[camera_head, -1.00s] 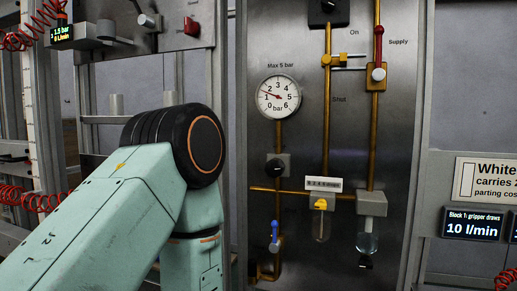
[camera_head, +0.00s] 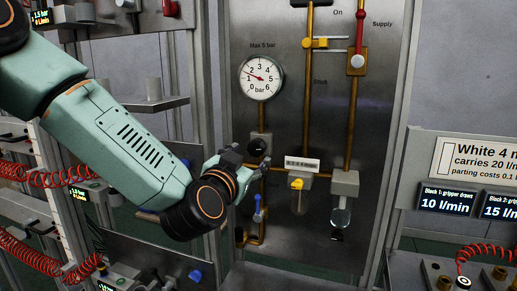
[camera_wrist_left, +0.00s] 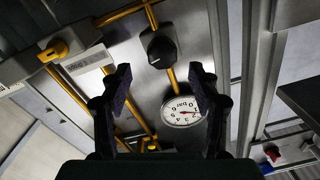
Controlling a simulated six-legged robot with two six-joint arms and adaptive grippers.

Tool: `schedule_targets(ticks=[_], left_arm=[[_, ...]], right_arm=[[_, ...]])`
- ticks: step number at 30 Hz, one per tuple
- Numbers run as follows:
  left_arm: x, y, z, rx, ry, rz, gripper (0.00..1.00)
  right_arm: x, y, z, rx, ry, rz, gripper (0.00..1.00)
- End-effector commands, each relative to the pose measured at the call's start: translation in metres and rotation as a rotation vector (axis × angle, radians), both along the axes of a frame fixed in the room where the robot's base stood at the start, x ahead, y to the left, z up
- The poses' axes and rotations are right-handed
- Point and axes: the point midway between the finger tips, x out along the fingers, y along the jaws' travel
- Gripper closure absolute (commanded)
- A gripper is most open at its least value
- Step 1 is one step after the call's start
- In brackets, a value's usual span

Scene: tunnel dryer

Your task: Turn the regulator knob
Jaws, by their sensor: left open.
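The regulator knob (camera_head: 257,147) is black and round, on a grey body below the pressure gauge on the steel panel. In the left wrist view the knob (camera_wrist_left: 162,50) sits beyond the fingertips, roughly midway between them. The white gauge (camera_head: 261,78) is marked "Max 5 bar"; its needle points between 1 and 2. It also shows upside down in the wrist view (camera_wrist_left: 180,109). My left gripper (camera_head: 246,168) is close to the knob, at its lower left in the head view. Its fingers (camera_wrist_left: 163,80) are open with nothing between them. My right gripper is out of view.
Brass pipes carry a yellow valve handle (camera_head: 318,43), a red supply lever (camera_head: 360,30) and a filter bowl (camera_head: 341,217). A blue handle (camera_head: 258,208) hangs just below the gripper. Red coiled hoses (camera_head: 45,160) are at the left; flow displays (camera_head: 447,199) are at the right.

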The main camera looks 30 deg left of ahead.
Motion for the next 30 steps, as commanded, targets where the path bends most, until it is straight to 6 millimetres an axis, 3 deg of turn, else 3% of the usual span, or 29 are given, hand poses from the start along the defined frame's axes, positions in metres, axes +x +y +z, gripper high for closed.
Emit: schedule_targets(ticks=[6, 12, 24, 30], left_arm=[[0.034, 0.007, 0.000, 0.005, 0.002, -0.001, 0.38], [0.056, 0.011, 0.000, 0.003, 0.002, -0.003, 0.38], [0.062, 0.012, 0.000, 0.000, 0.001, -0.003, 0.38], [0.062, 0.012, 0.000, 0.000, 0.001, -0.003, 0.55]], right_arm=[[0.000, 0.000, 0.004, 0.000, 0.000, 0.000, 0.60], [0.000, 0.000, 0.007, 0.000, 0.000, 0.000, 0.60], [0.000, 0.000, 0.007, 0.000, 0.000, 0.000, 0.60], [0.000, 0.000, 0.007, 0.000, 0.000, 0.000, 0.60]])
